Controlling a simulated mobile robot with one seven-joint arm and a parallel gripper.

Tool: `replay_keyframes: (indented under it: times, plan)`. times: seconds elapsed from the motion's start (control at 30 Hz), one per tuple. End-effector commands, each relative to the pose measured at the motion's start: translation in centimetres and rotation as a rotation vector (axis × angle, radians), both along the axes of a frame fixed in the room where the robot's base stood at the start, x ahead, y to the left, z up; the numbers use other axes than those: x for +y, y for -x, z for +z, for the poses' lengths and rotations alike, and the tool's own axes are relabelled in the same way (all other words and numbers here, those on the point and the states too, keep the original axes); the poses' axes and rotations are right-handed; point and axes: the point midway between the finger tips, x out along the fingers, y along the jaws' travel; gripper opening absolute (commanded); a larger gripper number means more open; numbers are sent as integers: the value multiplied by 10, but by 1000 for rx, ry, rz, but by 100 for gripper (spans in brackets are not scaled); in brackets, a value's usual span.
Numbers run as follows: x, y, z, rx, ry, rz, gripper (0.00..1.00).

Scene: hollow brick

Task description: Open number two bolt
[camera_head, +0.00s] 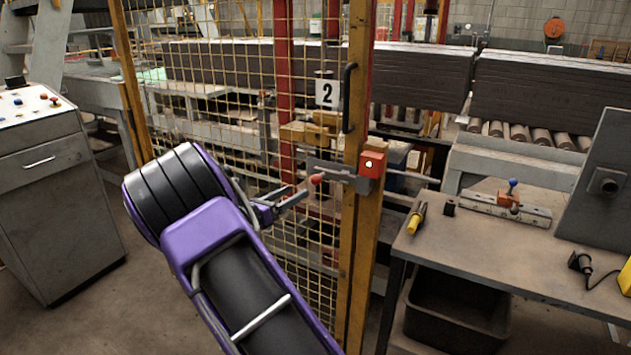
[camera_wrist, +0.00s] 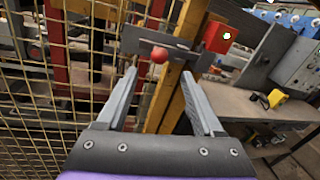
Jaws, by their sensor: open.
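The number two bolt (camera_head: 345,176) is a grey bar and plate with a red ball knob (camera_head: 317,179), mounted across the yellow gate post below the "2" sign (camera_head: 327,93). Its right end meets a red box (camera_head: 373,163) with a lit lamp. In the wrist view the knob (camera_wrist: 159,55) lies ahead of my gripper (camera_wrist: 159,74), roughly centred between the finger lines and beyond the tips. My gripper (camera_head: 299,191) is open and empty, just left of and slightly below the knob in the head view. The knob appears apart from both fingers.
Yellow wire mesh (camera_head: 270,80) fills the gate behind the bolt. A black handle (camera_head: 348,97) stands above it on the yellow post (camera_head: 357,240). A workbench (camera_head: 470,250) with a yellow-handled tool (camera_head: 416,217) is at right. A grey control cabinet (camera_head: 50,210) is at left.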

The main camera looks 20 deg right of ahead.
Motion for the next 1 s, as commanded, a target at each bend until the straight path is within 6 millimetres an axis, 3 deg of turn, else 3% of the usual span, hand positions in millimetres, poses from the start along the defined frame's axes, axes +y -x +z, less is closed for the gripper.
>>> replay_keyframes:
  times: [0.2,0.43,0.6,0.9,1.0]
  plan:
    - [-45,-21,0,-1,1,-3,68]
    - [-78,-39,0,0,0,-1,68]
    - [-89,-45,0,-1,0,0,68]
    - [-91,-46,0,0,0,2,68]
    - [-90,-46,0,0,0,2,52]
